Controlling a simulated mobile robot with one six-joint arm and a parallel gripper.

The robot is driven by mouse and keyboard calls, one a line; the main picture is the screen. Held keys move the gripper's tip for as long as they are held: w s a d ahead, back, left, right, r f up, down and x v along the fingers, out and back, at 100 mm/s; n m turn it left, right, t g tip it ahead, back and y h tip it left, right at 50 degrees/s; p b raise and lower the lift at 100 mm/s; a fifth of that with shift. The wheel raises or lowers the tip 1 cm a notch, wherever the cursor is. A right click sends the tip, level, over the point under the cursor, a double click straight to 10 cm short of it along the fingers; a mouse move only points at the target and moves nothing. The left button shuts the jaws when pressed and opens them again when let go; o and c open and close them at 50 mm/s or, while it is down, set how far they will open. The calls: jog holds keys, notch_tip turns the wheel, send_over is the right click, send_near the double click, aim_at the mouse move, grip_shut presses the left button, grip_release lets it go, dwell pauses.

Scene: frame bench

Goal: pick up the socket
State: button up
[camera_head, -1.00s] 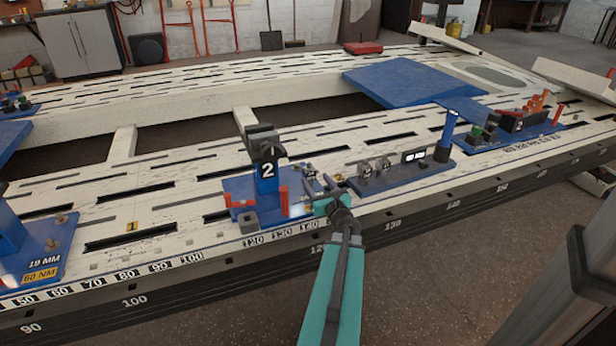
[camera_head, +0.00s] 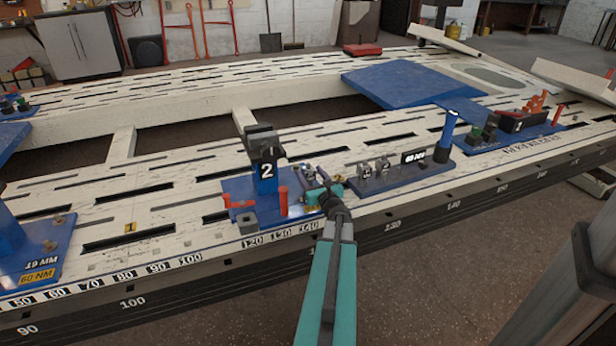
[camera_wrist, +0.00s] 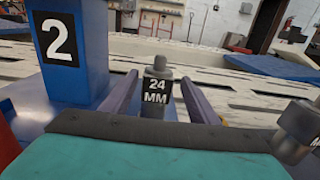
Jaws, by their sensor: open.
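In the wrist view a grey socket (camera_wrist: 157,72) with a rounded top stands upright, with a black 24 MM label (camera_wrist: 155,93) on its front. My gripper (camera_wrist: 160,82) is open, its two purple fingers to the left and right of the socket, with a gap showing on each side. In the head view my gripper (camera_head: 311,173) is beside the blue stand with the number 2 (camera_head: 266,171). There I cannot make out the 24 MM socket among the fingers.
The number 2 post (camera_wrist: 72,50) rises close on the left in the wrist view. A grey cylindrical part (camera_wrist: 298,125) is close on the right. In the head view a blue base (camera_head: 432,170) with small grey parts lies right of my gripper, on the slotted white bench (camera_head: 180,215).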

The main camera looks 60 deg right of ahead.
aim_at(305, 167)
jog(key=shift+b+x, duration=0.8)
jog(key=shift+x, duration=1.8)
jog(key=shift+w+a, duration=0.1)
jog(key=shift+a, duration=0.05)
jog(key=shift+c, duration=0.5)
jog(key=c, duration=1.2)
jog(key=shift+r+p, duration=0.5)
jog(key=shift+r, duration=0.3)
jog(key=s+a+r+p, duration=0.1)
jog(key=s+a+p, duration=0.1)
jog(key=s, duration=0.5)
jog(key=s+a+r+p, duration=0.2)
jog(key=s+a, duration=0.2)
jog(key=s, duration=0.4)
jog(key=shift+r, duration=0.15)
